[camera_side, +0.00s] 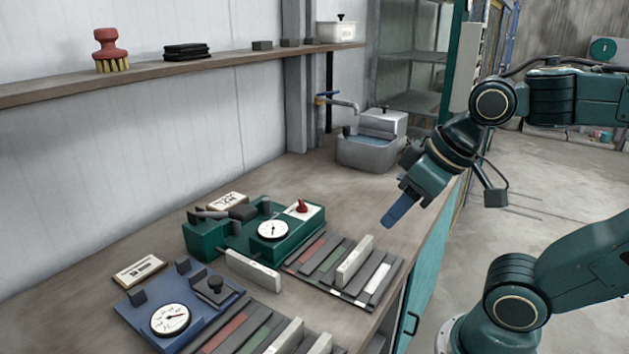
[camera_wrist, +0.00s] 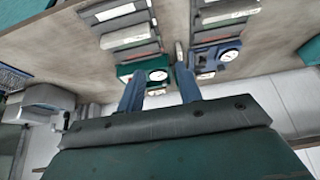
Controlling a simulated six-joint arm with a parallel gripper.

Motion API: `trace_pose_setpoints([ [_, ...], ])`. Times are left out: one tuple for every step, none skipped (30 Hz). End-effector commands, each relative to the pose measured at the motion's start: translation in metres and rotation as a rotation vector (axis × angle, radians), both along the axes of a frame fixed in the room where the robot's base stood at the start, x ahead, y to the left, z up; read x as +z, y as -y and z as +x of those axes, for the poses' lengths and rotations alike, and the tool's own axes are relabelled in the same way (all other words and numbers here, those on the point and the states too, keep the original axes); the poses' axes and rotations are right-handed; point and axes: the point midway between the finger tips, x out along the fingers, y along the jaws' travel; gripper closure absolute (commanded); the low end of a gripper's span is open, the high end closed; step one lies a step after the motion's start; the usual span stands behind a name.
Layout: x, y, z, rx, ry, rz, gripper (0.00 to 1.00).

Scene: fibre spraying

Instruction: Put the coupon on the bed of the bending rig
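A blue rig (camera_side: 196,316) with a dial and several dark posts stands at the front; it also shows in the wrist view (camera_wrist: 216,60). A green rig (camera_side: 240,240) with a dial and red knob stands behind it; it shows in the wrist view (camera_wrist: 130,70). I cannot tell for certain which is the bending rig. Strips in red, green, grey and white lie in a rack (camera_side: 330,280) by the green rig and another rack (camera_side: 245,335) by the blue one. Which strip is the coupon is unclear. My gripper (camera_side: 390,224) is open and empty, above the bench's right edge; its blue fingers (camera_wrist: 160,95) are apart.
A pale upright block (camera_side: 253,270) stands between the rigs, and another (camera_side: 355,260) on the green rig's rack. Label plates (camera_side: 139,270) lie behind the blue rig. A sink (camera_side: 370,152) is at the back. A wall shelf (camera_side: 240,60) holds a brush (camera_side: 110,50). Bench before the sink is clear.

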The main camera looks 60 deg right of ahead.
Motion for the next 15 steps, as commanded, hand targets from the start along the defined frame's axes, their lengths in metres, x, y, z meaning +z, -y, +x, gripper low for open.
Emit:
trace_pose_setpoints([
  [0.0009,0.0004,-0.0048,0.0,-0.001,-0.001,0.65],
  [0.0011,0.0005,-0.007,0.001,-0.002,-0.002,0.65],
  [0.0012,0.0006,-0.0093,0.002,-0.005,-0.002,0.65],
  [0.0012,0.0007,-0.0104,0.002,-0.006,-0.002,0.65],
  [0.0012,0.0007,-0.0111,0.003,-0.007,-0.003,0.65],
  [0.0012,0.0007,-0.0116,0.003,-0.008,-0.003,0.65],
  [0.0012,0.0007,-0.0117,0.003,-0.008,-0.003,0.63],
  [0.0012,0.0007,-0.0117,0.003,-0.008,-0.003,0.61],
  [0.0012,0.0007,-0.0116,0.003,-0.008,-0.003,0.61],
  [0.0011,0.0007,-0.0115,0.003,-0.008,-0.003,0.61],
  [0.0012,0.0007,-0.0115,0.003,-0.008,-0.003,0.61],
  [0.0012,0.0007,-0.0114,0.003,-0.008,-0.003,0.61],
  [0.0012,0.0007,-0.0114,0.003,-0.008,-0.003,0.61],
  [0.0012,0.0007,-0.0114,0.003,-0.008,-0.003,0.61],
  [0.0013,0.0007,-0.0113,0.003,-0.008,-0.003,0.61],
])
